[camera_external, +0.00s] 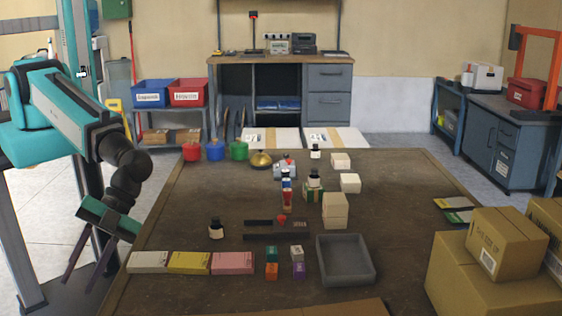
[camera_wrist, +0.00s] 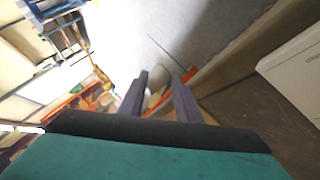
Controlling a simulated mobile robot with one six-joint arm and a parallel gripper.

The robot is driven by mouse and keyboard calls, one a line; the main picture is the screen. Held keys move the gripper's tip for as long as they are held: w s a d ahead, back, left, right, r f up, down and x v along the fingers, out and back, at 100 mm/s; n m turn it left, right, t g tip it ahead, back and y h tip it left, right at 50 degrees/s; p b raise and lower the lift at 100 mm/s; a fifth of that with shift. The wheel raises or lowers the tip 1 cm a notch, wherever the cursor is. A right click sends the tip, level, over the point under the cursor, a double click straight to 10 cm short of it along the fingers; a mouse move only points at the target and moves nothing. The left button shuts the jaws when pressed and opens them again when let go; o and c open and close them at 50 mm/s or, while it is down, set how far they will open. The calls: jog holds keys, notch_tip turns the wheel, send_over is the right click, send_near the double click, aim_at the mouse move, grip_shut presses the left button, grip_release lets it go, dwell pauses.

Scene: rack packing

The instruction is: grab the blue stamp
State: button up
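The blue stamp (camera_external: 212,153) appears to be the blue block with a thin dark handle, standing at the back left of the table. It stands between a similar red one (camera_external: 191,152) and a green one (camera_external: 238,151). My gripper (camera_external: 86,268) hangs off the table's front left side, fingers pointing down, well away from the blue stamp. Its two fingers are apart with nothing held between them, as the wrist view (camera_wrist: 160,98) also shows. The wrist view looks at the floor and the table's side; I cannot make out the blue stamp there.
The table (camera_external: 180,220) also holds a brass bell-like object (camera_external: 261,160), small bottles, white boxes, coloured card packs (camera_external: 189,262) and a grey tray (camera_external: 345,260). Cardboard boxes (camera_external: 490,265) stand at the right. The table's left middle is fairly clear.

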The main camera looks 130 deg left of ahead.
jog(key=w+a+r+n+t, duration=0.1)
jog(key=w+a+r+t, duration=0.35)
jog(key=a, duration=0.65)
jog(key=a+n+t+y+b, duration=0.1)
jog(key=a+t+y+b, duration=0.15)
jog(key=a, duration=1.45)
jog(key=s+a+t+y+b, duration=0.1)
jog(key=s+a+y, duration=0.1)
jog(key=s+a, duration=0.4)
jog(key=s+a+n+t+y+b, duration=0.1)
jog(key=s+a, duration=0.5)
jog(key=a, duration=0.9)
jog(key=s+a+n+t+y+b, duration=0.1)
jog(key=s+a+y+b, duration=0.2)
jog(key=s+a, duration=0.3)
jog(key=a+y, duration=0.1)
jog(key=a, duration=0.4)
jog(key=shift+a+f+t, duration=0.15)
jog(key=shift+f+t, duration=0.1)
jog(key=shift+t, duration=0.15)
jog(key=shift+w+f+b, duration=0.3)
jog(key=shift+w+b, duration=0.05)
jog(key=shift+b, duration=1.2)
jog(key=b+x, duration=0.2)
jog(key=b, duration=0.4)
jog(key=shift+b, duration=0.3)
jog(key=p+x, duration=0.1)
jog(key=x, duration=0.4)
jog(key=shift+w+r, duration=0.1)
jog(key=shift+w, duration=0.3)
